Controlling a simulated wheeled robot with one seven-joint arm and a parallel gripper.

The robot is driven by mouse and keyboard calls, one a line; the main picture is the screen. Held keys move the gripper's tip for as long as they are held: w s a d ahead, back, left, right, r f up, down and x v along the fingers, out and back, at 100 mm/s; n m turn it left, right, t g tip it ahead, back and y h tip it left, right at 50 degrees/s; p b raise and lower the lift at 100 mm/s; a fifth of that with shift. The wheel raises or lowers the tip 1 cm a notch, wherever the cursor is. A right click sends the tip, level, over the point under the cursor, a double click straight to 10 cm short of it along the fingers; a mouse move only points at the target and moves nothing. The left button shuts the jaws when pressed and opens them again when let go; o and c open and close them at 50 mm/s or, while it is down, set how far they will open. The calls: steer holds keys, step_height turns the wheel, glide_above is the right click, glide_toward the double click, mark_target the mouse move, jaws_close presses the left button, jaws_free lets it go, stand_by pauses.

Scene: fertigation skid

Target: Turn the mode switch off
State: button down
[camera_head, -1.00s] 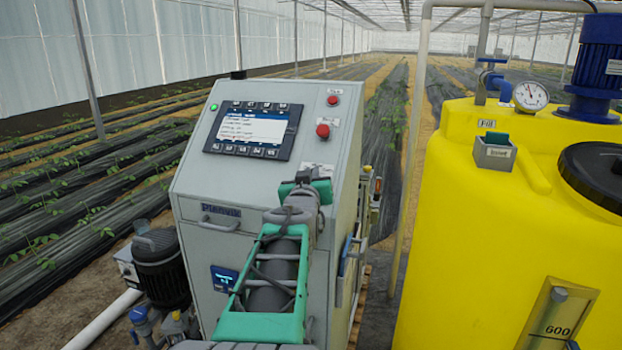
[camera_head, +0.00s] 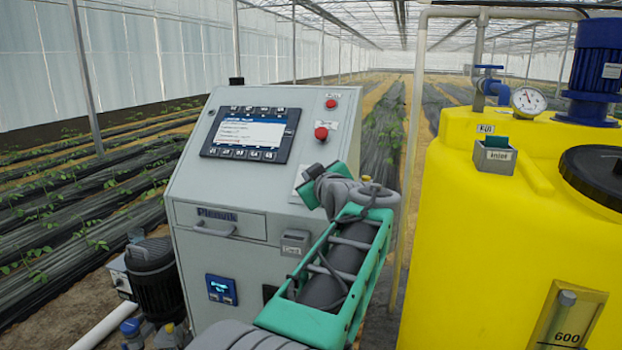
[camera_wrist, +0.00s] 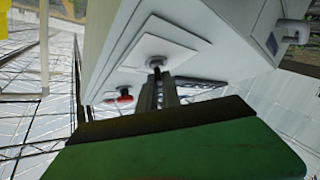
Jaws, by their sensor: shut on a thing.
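The mode switch (camera_wrist: 155,63) is a small dark knob on a pale plate (camera_wrist: 135,50) on the sloped face of the grey control cabinet (camera_head: 180,185). In the wrist view my gripper (camera_wrist: 160,88) has its narrow dark fingers closed together at the knob. The knob is mostly covered by the fingertips, and its pointer position cannot be read. In the head view the plate (camera_head: 299,180) shows only at its edge below the screen, and my wrist hides the switch and fingertips.
A red stop button (camera_head: 321,133) sits just above the plate; it also shows close beside the fingers in the wrist view (camera_wrist: 123,98). The lit screen (camera_head: 250,133) is to the left. A drawer handle (camera_head: 214,230) juts out below. A yellow tank (camera_head: 480,250) stands at right.

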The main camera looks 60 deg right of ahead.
steer(key=c, duration=1.5)
jaws_free()
steer(key=shift+c, duration=0.2)
steer(key=b+v, duration=0.1)
steer(key=v, duration=0.6)
steer(key=shift+s+a+b, duration=0.25)
steer(key=shift+a+b, duration=0.05)
